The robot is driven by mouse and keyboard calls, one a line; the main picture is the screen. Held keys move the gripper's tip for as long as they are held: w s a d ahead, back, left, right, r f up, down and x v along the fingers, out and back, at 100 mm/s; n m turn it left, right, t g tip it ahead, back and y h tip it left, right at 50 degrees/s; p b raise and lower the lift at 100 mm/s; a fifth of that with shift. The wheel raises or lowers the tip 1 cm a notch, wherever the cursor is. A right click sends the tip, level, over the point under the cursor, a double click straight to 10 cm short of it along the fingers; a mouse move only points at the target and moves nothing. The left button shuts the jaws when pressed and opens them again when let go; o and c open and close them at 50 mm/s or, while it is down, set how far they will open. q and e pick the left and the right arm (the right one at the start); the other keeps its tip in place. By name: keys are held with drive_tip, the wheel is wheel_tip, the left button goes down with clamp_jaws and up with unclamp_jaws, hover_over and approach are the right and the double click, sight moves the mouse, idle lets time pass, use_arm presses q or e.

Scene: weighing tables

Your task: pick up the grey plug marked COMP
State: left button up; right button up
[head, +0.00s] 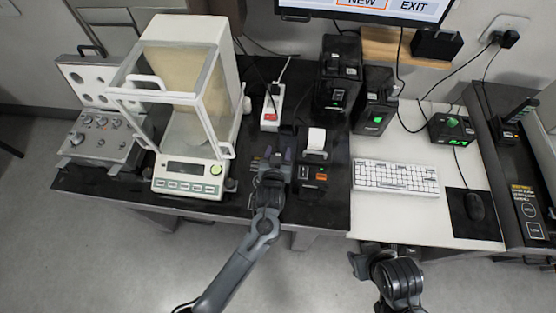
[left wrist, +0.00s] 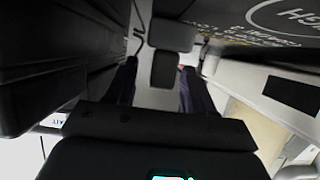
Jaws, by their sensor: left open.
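My left gripper (head: 275,157) is open over the dark table, between the balance and the small printer. In the left wrist view, its two fingers (left wrist: 160,88) stand apart. A dark grey plug-like block (left wrist: 164,70) shows between them, with a second dark block (left wrist: 172,35) just beyond. I cannot read COMP on either block, so I cannot tell which is the named plug. Neither block is clearly touched by a finger. In the head view, the white power strip (head: 270,112) with a red switch lies beyond the gripper. My right gripper (head: 368,264) is low in the head view; its fingers are unclear.
A glass-cased balance (head: 188,170) and a case of weights (head: 100,140) stand left. The printer (head: 313,172) is close right of my left gripper. Black units (head: 338,85), a keyboard (head: 396,178) and a mouse (head: 474,205) are further right. Cables cross the back.

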use_arm(q)
drive_tip(key=shift+c, duration=0.4)
clamp_jaws()
drive_tip(key=shift+r, duration=0.1)
